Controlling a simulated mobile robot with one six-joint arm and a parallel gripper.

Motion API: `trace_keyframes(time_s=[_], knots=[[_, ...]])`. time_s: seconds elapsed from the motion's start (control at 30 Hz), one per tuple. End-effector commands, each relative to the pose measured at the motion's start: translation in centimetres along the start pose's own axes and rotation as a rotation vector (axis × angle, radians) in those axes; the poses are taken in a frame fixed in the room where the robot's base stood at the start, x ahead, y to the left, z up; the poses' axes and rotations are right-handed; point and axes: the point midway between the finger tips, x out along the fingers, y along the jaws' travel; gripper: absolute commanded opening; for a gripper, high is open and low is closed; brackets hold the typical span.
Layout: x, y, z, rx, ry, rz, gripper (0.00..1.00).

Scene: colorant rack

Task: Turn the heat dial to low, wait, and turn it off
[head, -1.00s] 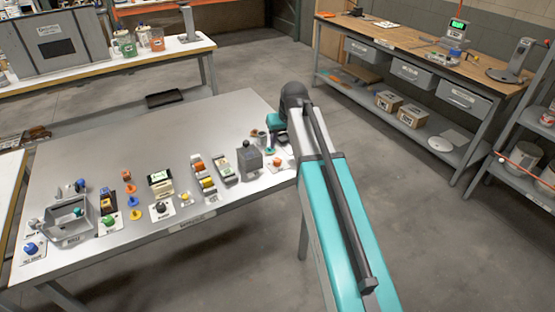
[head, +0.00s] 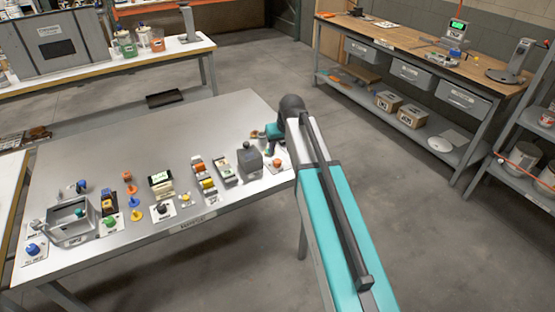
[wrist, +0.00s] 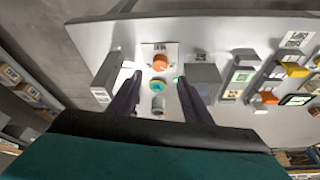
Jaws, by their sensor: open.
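An orange knob (head: 277,163) sits on a white plate near the right end of the table. It also shows in the wrist view (wrist: 160,62), just beyond my fingertips. I cannot read its label, so I cannot tell if it is the heat dial. My gripper (wrist: 159,79) is open and empty, with one dark finger on each side of the line to the knob. Contact is not visible. A teal-and-orange round piece (wrist: 157,84) and a grey cylinder (wrist: 158,103) show between the fingers. In the head view my arm partly hides this corner.
A grey box (head: 250,160) stands close left of the knob; it shows on the right in the wrist view (wrist: 203,78). Another grey block (wrist: 105,77) is on the other side. Black (head: 162,208), green (head: 107,219) and blue (head: 33,249) knobs line the front. The table's back is clear.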

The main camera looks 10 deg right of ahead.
Motion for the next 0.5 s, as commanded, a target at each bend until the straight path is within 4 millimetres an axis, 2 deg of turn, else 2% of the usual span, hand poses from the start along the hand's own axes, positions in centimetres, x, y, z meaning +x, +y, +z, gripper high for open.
trace_keyframes(time_s=[0.5], knots=[[5.5, 0.0, -0.1, 0.000, -0.002, 0.000, 0.45]])
